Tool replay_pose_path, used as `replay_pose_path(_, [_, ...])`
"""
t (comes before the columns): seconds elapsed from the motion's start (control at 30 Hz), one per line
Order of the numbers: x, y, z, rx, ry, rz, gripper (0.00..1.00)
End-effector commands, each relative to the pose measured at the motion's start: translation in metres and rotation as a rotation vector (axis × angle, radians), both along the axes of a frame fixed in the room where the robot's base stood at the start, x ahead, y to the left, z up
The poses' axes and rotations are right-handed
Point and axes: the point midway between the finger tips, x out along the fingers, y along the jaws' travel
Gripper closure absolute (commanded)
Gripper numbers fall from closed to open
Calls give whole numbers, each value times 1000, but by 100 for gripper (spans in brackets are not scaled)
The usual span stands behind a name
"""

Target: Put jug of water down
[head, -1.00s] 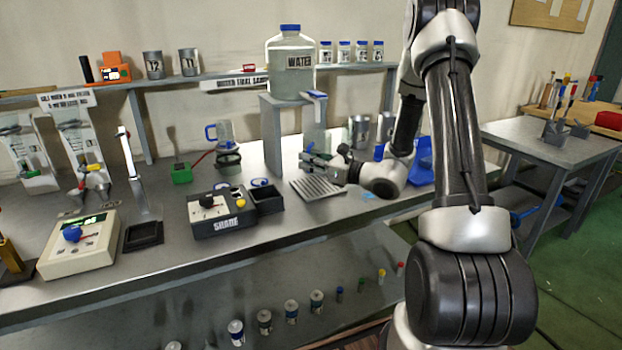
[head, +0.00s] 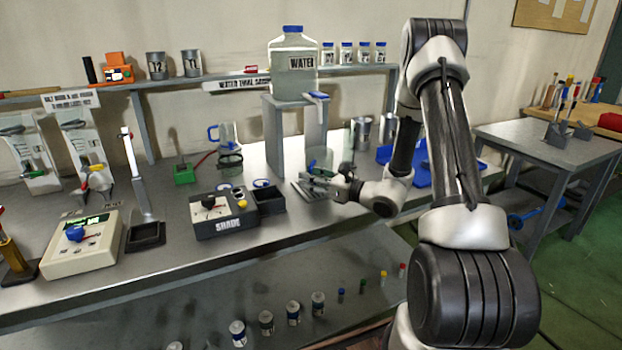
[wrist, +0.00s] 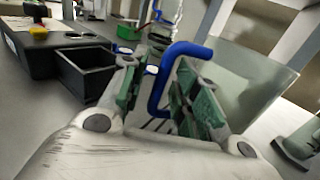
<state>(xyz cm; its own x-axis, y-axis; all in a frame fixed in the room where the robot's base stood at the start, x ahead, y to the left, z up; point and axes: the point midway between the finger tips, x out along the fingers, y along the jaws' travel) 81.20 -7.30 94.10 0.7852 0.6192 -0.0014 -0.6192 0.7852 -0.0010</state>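A clear jug with a square blue handle fills the right of the wrist view (wrist: 250,85). Its blue handle (wrist: 188,49) runs down between my two fingers. My gripper (wrist: 168,85) has its green-padded fingers on either side of the handle, with a gap showing, so it looks open around it. In the head view my gripper (head: 318,178) is low at the bench, in front of the dispenser stand, and a clear vessel (head: 321,157) shows just behind it. The jug's base and any contact with the surface below are hidden.
The water tank (head: 293,75) sits on a grey stand (head: 272,135) with a blue tap. A slotted tray (head: 300,192) lies under my gripper. A black open box (head: 268,200) is to its left. Metal beakers (head: 362,133) stand to the right. Another blue-handled clear jug (head: 228,135) stands further left.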

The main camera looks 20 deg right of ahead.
Motion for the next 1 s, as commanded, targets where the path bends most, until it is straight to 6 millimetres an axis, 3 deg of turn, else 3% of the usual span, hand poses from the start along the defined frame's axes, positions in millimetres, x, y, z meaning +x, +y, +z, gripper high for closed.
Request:
replay_pose_path(0.33, [-7,-6,3,-1,1,-1,69])
replay_pose_path(0.8, [-81,-66,3,1,1,-4,69])
replay_pose_path(1.0, [-97,-67,10,-21,-9,33,69])
